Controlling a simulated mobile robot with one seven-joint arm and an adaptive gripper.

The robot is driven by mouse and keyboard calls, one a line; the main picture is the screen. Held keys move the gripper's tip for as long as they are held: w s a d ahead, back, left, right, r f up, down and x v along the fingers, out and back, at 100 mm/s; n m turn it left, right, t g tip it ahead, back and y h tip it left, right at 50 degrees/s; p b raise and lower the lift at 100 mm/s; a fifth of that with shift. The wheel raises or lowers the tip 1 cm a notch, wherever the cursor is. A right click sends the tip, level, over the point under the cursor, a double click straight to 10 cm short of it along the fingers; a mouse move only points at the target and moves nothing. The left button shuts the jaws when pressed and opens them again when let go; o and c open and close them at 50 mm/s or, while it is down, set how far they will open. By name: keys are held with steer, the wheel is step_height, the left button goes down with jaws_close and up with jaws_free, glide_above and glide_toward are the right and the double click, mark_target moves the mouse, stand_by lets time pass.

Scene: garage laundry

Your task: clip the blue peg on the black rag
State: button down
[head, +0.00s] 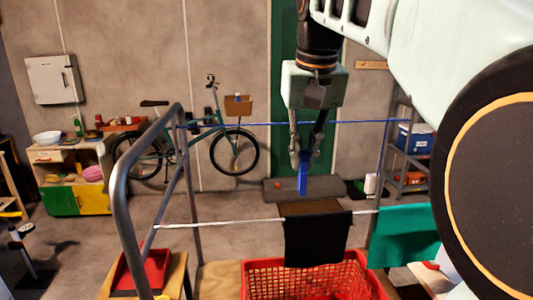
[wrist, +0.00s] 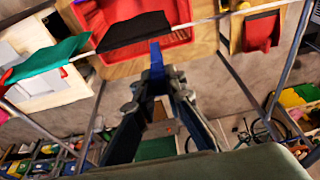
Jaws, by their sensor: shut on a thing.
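My gripper (head: 303,158) is shut on the blue peg (head: 302,181), which points down from the fingertips. The black rag (head: 317,242) hangs folded over the white line (head: 215,222). In the head view the peg's lower end shows a little above the rag's top edge, with a small gap in the picture. In the wrist view my gripper (wrist: 156,88) holds the peg (wrist: 157,62), and its tip appears close to the edge of the black rag (wrist: 132,31). How far apart they are in depth I cannot tell.
A green cloth (head: 400,240) hangs on the same line to the right. A red basket (head: 300,280) stands below the rag. The grey rack frame (head: 122,190) rises at left. A blue line (head: 260,123) runs behind. A bicycle (head: 185,145) leans at the wall.

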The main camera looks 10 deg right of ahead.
mark_target(302, 191)
steer(key=shift+s+f+b+x, duration=0.1)
steer(key=shift+s+b+x, duration=0.3)
steer(key=shift+b+x, duration=1.05)
steer(key=shift+s+f+b+x, duration=0.1)
steer(key=shift+s+b+x, duration=0.3)
steer(key=shift+b+x, duration=1.05)
steer(key=shift+s+f+b+x, duration=0.1)
steer(key=shift+s+b+x, duration=0.45)
steer(key=shift+x, duration=1.55)
steer(key=c, duration=1.9)
jaws_free()
steer(key=shift+w, duration=0.15)
steer(key=shift+r, duration=0.1)
